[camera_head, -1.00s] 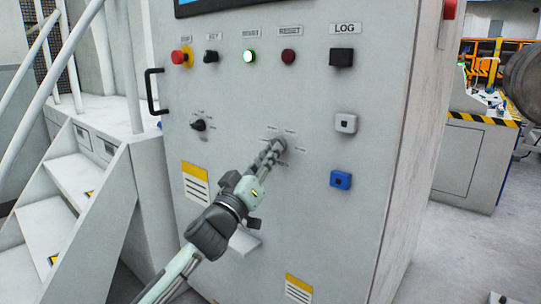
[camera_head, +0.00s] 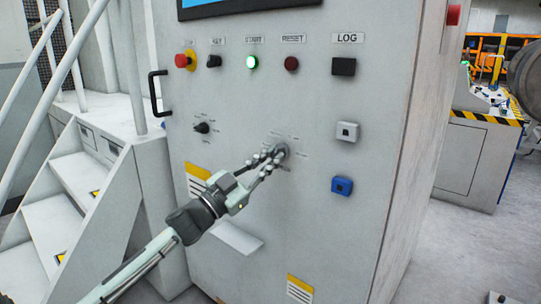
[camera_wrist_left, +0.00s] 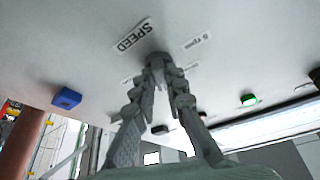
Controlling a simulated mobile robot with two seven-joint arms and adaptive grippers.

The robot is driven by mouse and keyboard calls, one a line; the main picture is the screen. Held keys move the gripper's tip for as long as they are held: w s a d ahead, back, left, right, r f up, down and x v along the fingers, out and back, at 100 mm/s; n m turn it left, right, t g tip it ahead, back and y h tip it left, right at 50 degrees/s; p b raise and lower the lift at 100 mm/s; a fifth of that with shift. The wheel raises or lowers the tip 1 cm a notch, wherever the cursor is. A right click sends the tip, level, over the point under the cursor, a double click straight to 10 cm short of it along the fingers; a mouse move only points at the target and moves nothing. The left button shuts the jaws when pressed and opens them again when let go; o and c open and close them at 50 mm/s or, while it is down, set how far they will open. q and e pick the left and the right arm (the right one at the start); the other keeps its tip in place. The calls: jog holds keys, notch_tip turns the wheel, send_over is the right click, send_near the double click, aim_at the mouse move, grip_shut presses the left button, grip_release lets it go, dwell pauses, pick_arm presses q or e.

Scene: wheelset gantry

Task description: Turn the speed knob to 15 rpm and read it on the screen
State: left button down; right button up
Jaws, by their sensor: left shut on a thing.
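The speed knob (camera_head: 282,149) is a small grey knob on the front of the light grey cabinet, ringed by small labels too small to read. My left gripper (camera_head: 274,157) is shut on the knob, reaching it from the lower left. In the left wrist view both fingers close around the knob (camera_wrist_left: 158,60), beside a label reading SPEED (camera_wrist_left: 134,34). The fingers hide part of the knob, and its pointer setting cannot be read. Only the lower edge of the screen (camera_head: 240,6) shows at the top, with no readable number. My right gripper is not in view.
Above the knob are a red stop button (camera_head: 182,61), a lit green button (camera_head: 252,63) and a dark red button (camera_head: 291,64). A black selector (camera_head: 202,128) is to the left. A blue button (camera_head: 342,186) is to the right. Stairs (camera_head: 75,190) stand left of the cabinet.

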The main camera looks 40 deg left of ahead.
pick_arm(q)
jog(key=shift+a+m+g+h, duration=0.1)
jog(key=shift+m+g+h, duration=0.2)
jog(key=shift+m, duration=0.6)
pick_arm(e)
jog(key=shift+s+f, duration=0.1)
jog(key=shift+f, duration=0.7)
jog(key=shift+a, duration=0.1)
pick_arm(q)
jog(key=c, duration=1.6)
grip_release()
jog(key=shift+o, duration=0.2)
jog(key=v, duration=1.2)
